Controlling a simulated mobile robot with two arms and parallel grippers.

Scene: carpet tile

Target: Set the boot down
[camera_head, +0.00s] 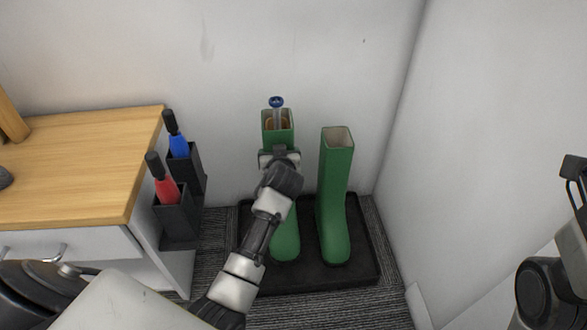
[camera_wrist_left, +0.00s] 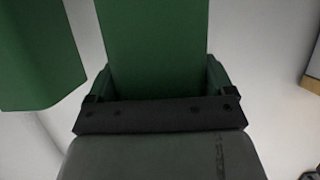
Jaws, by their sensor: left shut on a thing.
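Two green rubber boots are at the black tray (camera_head: 366,268). My left gripper (camera_head: 279,157) is shut on the shaft of the left boot (camera_head: 286,240), below its top opening. This boot is upright with its foot over the tray; I cannot tell whether its sole touches. A rod with a blue knob (camera_head: 277,102) sticks up out of its opening. In the left wrist view the held boot (camera_wrist_left: 155,50) fills the space between the fingers. The other boot (camera_head: 335,195) stands upright on the tray to the right; it also shows in the left wrist view (camera_wrist_left: 38,55). My right gripper (camera_head: 575,180) is partly cut off at the right edge.
A wooden-topped cabinet (camera_head: 85,160) stands at the left. Two dark holders on its side carry a blue-handled tool (camera_head: 178,145) and a red-handled tool (camera_head: 166,190). White walls close in behind and right of the tray. Grey carpet (camera_head: 345,310) is bare in front.

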